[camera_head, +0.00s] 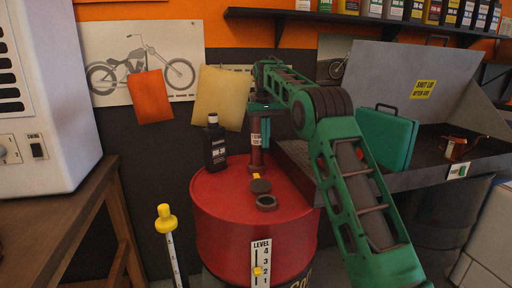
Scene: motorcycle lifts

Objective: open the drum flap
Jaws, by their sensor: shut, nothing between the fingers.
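The red drum (215,215) stands at the centre in the head view. On its top, a dark round flap (260,187) with a small yellow tab shows just behind a dark ring-shaped opening (266,203). The flap is off the ring, and the ring's inside is visible; I cannot tell the flap's exact angle. My gripper (260,107) is shut and empty, above the back of the drum and well clear of the flap. Its fingertips are small and hard to make out against a brown labelled cylinder (257,156) standing on the drum.
A black bottle (214,149) stands on the drum's back left. A yellow-topped stick (167,220) is left of the drum. A level gauge (260,262) is on its front. At right, an open-lidded basin (435,183) holds a green case (385,140). A shelf (350,16) runs above.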

